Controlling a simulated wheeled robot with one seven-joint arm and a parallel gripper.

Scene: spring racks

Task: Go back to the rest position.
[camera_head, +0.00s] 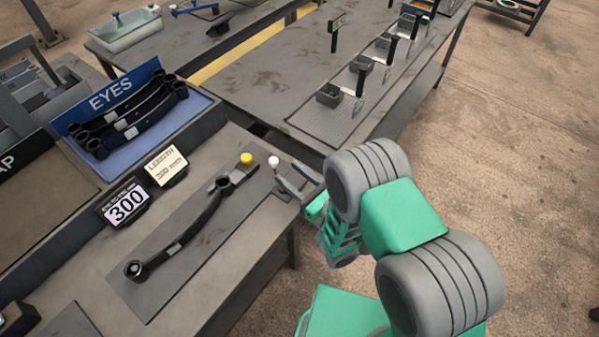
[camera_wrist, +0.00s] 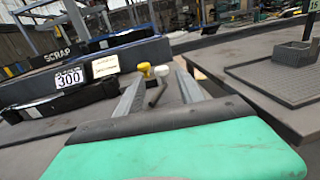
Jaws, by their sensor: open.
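My gripper (camera_head: 291,178) is at the right edge of the near bench, beside the measuring plate. Its two grey fingers stand apart with nothing held between them, as the wrist view (camera_wrist: 160,82) also shows. My green and grey arm reaches in from the lower right. A dark leaf spring (camera_head: 190,233) with an eye at each end lies along the plate (camera_head: 160,302), apart from my gripper. A yellow knob (camera_head: 246,159) and a white knob (camera_head: 273,160) stand at the plate's far end, close to the fingers.
A display (camera_head: 126,204) reads 300 beside a LENGTH sign (camera_head: 166,165). A blue EYES tray (camera_head: 185,124) holds several dark springs. A rack bench (camera_head: 300,78) with black posts and small bins stands behind. Open floor (camera_head: 530,130) lies to the right.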

